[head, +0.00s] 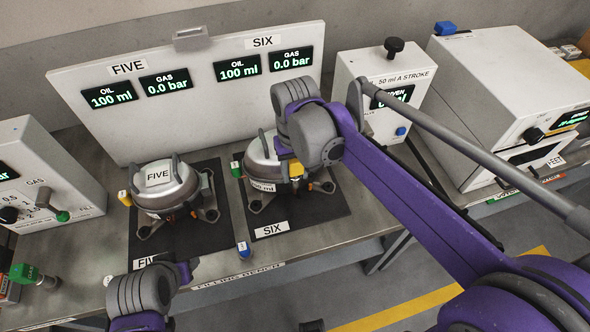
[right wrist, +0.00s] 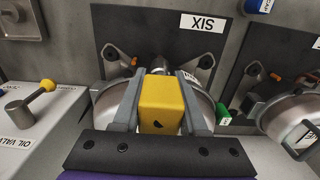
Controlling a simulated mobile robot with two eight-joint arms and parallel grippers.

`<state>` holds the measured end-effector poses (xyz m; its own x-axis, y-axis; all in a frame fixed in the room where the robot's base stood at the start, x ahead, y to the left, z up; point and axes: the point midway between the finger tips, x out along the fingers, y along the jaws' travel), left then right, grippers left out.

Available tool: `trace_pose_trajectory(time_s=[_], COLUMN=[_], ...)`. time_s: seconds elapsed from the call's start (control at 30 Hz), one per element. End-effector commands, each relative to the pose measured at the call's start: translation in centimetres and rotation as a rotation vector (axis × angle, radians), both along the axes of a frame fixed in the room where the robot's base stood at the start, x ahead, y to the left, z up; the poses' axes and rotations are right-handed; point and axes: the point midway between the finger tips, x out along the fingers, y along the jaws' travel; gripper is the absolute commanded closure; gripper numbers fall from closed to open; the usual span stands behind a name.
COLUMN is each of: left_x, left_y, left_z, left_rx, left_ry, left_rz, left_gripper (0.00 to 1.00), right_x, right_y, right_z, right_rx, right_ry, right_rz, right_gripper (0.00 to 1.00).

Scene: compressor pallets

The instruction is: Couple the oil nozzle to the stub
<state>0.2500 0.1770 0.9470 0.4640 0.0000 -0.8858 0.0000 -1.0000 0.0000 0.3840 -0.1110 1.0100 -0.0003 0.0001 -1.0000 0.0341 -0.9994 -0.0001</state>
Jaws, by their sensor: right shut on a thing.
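My right gripper (head: 290,165) is over the silver compressor marked SIX (head: 262,172). It is shut on a yellow block-shaped oil nozzle (head: 297,169) with a dark drop mark. In the right wrist view the nozzle (right wrist: 160,104) sits between the two grey fingers, with the compressor (right wrist: 110,100) behind it. The nozzle and hand hide the stub, so I cannot tell whether they touch. My left arm shows at the lower left of the head view; its fingertips cannot be made out.
Compressor FIVE (head: 166,187) stands on the black mat to the left. A green-ended part (head: 237,169) is beside compressor SIX. A small blue-topped part (head: 243,250) stands near the bench front. The display panel (head: 190,120) rises behind; the stroke box (head: 350,66) stands right.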

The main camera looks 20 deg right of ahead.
Motion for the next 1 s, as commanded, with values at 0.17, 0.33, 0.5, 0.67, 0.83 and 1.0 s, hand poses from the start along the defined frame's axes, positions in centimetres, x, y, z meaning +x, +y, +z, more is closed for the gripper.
trace_pose_trajectory(time_s=[0.17, 0.33, 0.5, 0.67, 0.83, 1.0], left_x=[-0.2, -0.3, -0.4, -0.5, -0.6, -0.7], left_y=[0.0, 0.0, 0.0, 0.0, 0.0, 0.0], left_z=[-0.4, -0.8, -1.1, -1.4, -1.7, -2.0], left_rx=[0.000, 0.000, 0.000, 0.000, 0.000, 0.000], left_ry=[0.003, 0.005, 0.007, 0.009, 0.011, 0.013], left_rz=[0.000, 0.000, 0.000, 0.000, 0.000, 0.000], left_gripper=[0.50, 0.50, 0.50, 0.50, 0.50, 0.50], right_x=[0.0, 0.0, 0.0, 0.0, 0.0, 0.0], right_y=[0.0, 0.0, 0.0, 0.0, 0.0, 0.0], right_z=[-0.6, -1.0, -1.4, -1.8, -2.2, -2.7], right_rx=[0.000, 0.000, 0.000, 0.000, 0.000, 0.000], right_ry=[0.001, 0.001, 0.001, 0.001, 0.001, 0.000], right_rz=[0.000, 0.000, 0.000, 0.000, 0.000, 0.000], right_gripper=[1.00, 1.00, 1.00, 1.00, 1.00, 1.00])
